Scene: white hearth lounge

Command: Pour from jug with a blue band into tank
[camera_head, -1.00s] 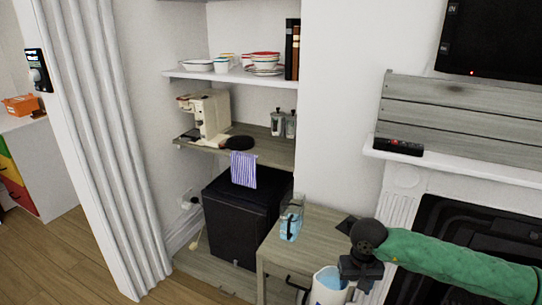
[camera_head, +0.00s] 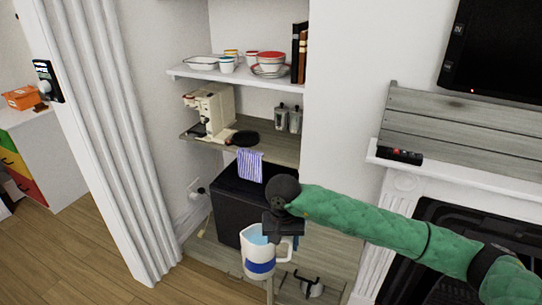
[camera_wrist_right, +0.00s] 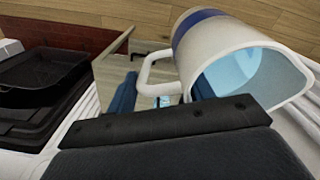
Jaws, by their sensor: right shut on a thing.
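The jug with a blue band (camera_head: 258,262) is white, with pale blue liquid showing inside its open top. My right gripper (camera_head: 286,232) is shut on its handle and holds the jug raised, close to upright, in front of the black cabinet and the wooden side table. In the right wrist view the jug (camera_wrist_right: 215,40) fills the upper right, its handle between the dark fingers (camera_wrist_right: 162,92). The tank, a small clear container with blue liquid on the side table, is mostly or wholly hidden behind my gripper in the head view. My left gripper is out of view.
The side table (camera_head: 335,250) stands beside the white fireplace (camera_head: 400,200). A black cabinet (camera_head: 228,205) is behind the jug. Above it, a shelf holds a cream coffee machine (camera_head: 212,108).

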